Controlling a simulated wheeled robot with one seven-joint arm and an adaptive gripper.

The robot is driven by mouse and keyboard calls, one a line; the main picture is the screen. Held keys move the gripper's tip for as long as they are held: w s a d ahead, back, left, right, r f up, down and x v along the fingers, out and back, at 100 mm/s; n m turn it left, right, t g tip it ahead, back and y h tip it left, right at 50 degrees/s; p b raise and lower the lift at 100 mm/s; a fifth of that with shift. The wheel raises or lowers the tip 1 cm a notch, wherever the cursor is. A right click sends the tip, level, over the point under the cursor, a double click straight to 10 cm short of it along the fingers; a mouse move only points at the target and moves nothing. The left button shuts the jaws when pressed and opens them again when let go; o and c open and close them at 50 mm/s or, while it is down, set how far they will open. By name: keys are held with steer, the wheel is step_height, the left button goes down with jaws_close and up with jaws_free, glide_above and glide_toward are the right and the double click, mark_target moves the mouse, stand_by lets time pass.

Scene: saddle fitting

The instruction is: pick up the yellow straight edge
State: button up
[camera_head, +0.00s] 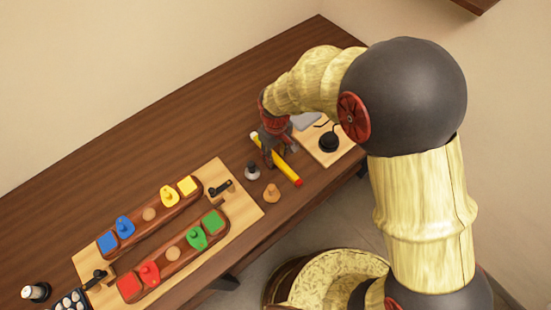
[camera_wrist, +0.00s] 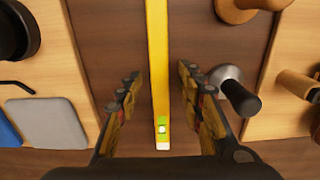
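The yellow straight edge (camera_head: 287,169) lies on the brown table, left of a small light board, and has a red tip at its near end. In the wrist view the yellow straight edge (camera_wrist: 158,60) runs down between my two fingers, with a green level vial and a white tip at its lower end. My gripper (camera_head: 275,155) is low over the straight edge. In the wrist view my gripper (camera_wrist: 156,85) is open, with one finger on each side of the bar and visible gaps on both sides. Whether the fingertips touch the table is unclear.
A dark-handled metal tool (camera_wrist: 236,90) stands close beside the right finger. A wooden knob (camera_head: 271,193) is near the bar's red end. The light board (camera_head: 325,155) bears a black round item (camera_head: 329,142) and grey pad (camera_head: 306,120). The fitting board (camera_head: 250,207) is at left.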

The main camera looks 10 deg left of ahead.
jaws_close()
stand_by(0.5)
